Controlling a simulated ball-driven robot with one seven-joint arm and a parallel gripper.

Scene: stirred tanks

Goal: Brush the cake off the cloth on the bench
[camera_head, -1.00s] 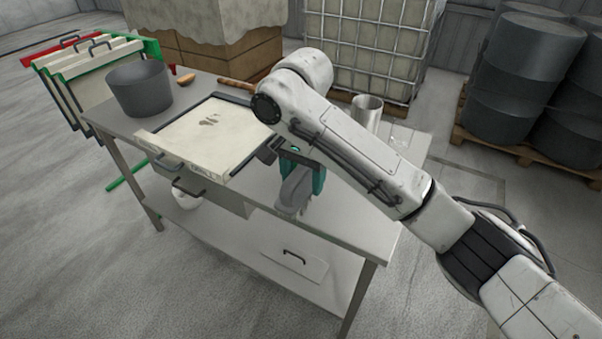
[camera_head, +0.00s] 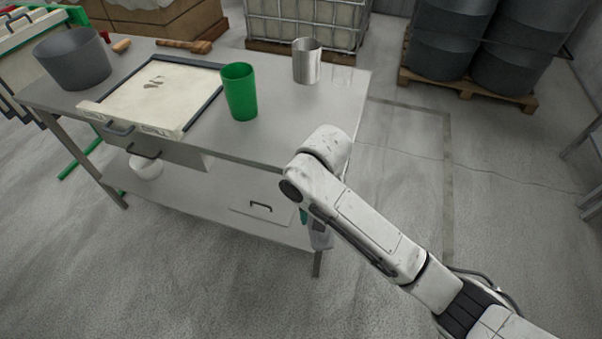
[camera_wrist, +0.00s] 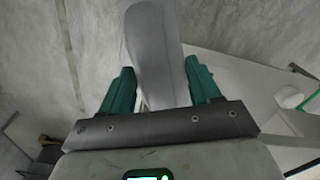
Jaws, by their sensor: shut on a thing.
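The cream cloth (camera_head: 165,92) lies flat in a dark-edged frame on the left part of the bench (camera_head: 275,135). A few small grey patches of cake (camera_head: 155,83) sit near its far middle. A brush (camera_head: 184,46) with a brown wooden handle lies behind the frame. My gripper (camera_wrist: 160,84) is shut on a smooth grey object (camera_wrist: 158,45), whose full shape I cannot tell. In the head view my arm hides most of the gripper; the grey object (camera_head: 320,236) shows low, by the bench's near right corner, apart from the cloth.
A green cup (camera_head: 240,92) stands right of the frame, a steel cup (camera_head: 307,62) farther back. A dark bucket (camera_head: 73,60) and a small wooden piece (camera_head: 121,46) are at left. Drums (camera_head: 450,40) stand on a pallet behind. Floor right of the bench is clear.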

